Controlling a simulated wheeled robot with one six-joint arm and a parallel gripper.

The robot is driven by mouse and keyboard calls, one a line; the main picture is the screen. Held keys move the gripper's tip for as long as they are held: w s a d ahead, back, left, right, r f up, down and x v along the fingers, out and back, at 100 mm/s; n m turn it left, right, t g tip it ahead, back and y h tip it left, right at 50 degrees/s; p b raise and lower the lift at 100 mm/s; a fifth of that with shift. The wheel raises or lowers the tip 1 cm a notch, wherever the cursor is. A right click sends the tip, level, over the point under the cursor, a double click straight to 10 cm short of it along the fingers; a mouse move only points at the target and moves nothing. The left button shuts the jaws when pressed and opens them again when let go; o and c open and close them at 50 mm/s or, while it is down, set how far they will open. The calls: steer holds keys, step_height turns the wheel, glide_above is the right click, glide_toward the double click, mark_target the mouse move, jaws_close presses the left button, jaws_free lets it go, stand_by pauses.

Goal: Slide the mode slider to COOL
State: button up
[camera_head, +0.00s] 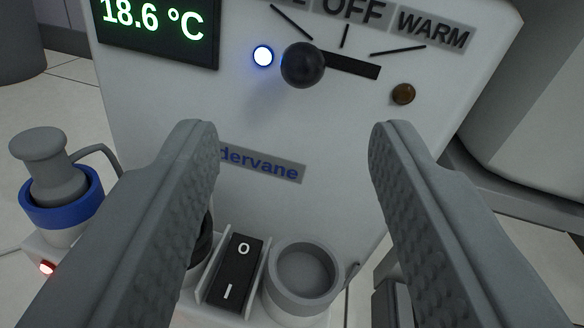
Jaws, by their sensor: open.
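The mode slider is a black ball knob (302,65) on the white panel (330,190). It shows at the left end of the visible dark slot (352,66), which runs right. Above are three tick marks and the labels OFF (352,9) and WARM (433,29). The left label is mostly cut off by the top edge. A blue-white lamp (263,56) glows left of the knob; a brown lamp (403,93) at right looks unlit. My gripper (294,130) is open and empty. Its fingertips lie below the knob in the picture, one on either side.
A display (155,22) reads 18.6 °C. Below are a black rocker switch (238,272), a round grey cup holder (303,278) and a grey flask-like part with a blue collar (62,205). A small red light (47,268) glows. A large pale vessel (535,110) stands at right.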

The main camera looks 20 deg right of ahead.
steer(key=v, duration=0.7)
steer(key=shift+s, duration=0.25)
steer(key=shift+a, duration=0.1)
